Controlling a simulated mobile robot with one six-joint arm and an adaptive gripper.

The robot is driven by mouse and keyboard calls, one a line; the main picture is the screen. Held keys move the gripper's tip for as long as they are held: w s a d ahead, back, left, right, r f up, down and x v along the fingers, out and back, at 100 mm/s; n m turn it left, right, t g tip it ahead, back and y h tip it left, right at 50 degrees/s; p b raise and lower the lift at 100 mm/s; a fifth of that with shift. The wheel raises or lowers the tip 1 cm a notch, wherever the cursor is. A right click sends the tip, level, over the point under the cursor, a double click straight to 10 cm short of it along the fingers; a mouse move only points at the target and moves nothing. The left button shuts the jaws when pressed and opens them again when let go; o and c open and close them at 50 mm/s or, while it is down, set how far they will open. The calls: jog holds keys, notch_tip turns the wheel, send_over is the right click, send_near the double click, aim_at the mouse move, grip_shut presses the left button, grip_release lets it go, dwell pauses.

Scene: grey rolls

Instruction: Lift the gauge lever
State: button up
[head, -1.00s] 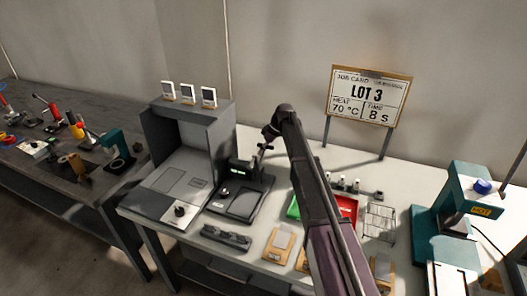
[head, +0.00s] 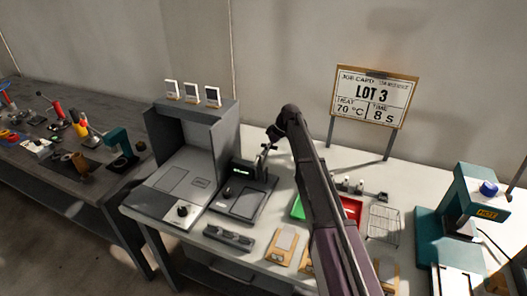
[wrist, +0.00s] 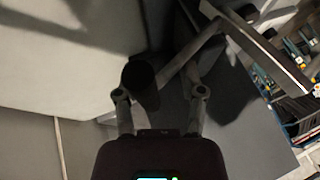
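The gauge (head: 243,186) is a dark grey device with a lit green display and a flat base, standing on the white bench right of a large grey machine. The lever is hard to separate from the gripper there. In the wrist view my gripper (wrist: 160,96) shows two separate finger links. A dark cylindrical part (wrist: 140,80) lies in front of the left link, and a grey bar passes up to the right. Fingertip spacing and any contact are unclear.
The grey machine (head: 160,205) stands close left of the gauge. Red tray (head: 351,209), wire rack (head: 384,226) and teal press (head: 462,205) are to the right. A dark block with knobs (head: 228,237) lies in front. The job card (head: 374,97) stands behind.

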jog(key=shift+w+d+r+p, duration=0.25)
jog(key=shift+w+d+r, duration=0.1)
jog(key=shift+d, duration=0.2)
jog(key=shift+w+d+r+p, duration=0.2)
jog(key=shift+w+d, duration=0.1)
jog(key=shift+d, duration=0.25)
jog(key=w+d+r+p, duration=0.5)
jog(key=w+d, duration=0.3)
jog(key=w, duration=0.1)
jog(key=shift+w+r, duration=0.15)
jog(key=shift+r, duration=0.1)
dwell(1.1)
dwell(0.4)
jog(key=s+d+m+h, duration=0.2)
jog(key=s+d+m, duration=0.2)
jog(key=s, duration=1.1)
jog(key=s+d+f+m+t+h, duration=0.1)
jog(key=s+d+m, duration=0.3)
jog(key=s, duration=1.1)
jog(key=s+d+f+m+h, duration=0.1)
jog(key=s+d+m, duration=0.3)
jog(key=s, duration=1.2)
jog(key=shift+f+m+t+h, duration=0.25)
jog(key=shift+m+t+h, duration=0.15)
jog(key=shift+m+h, duration=0.45)
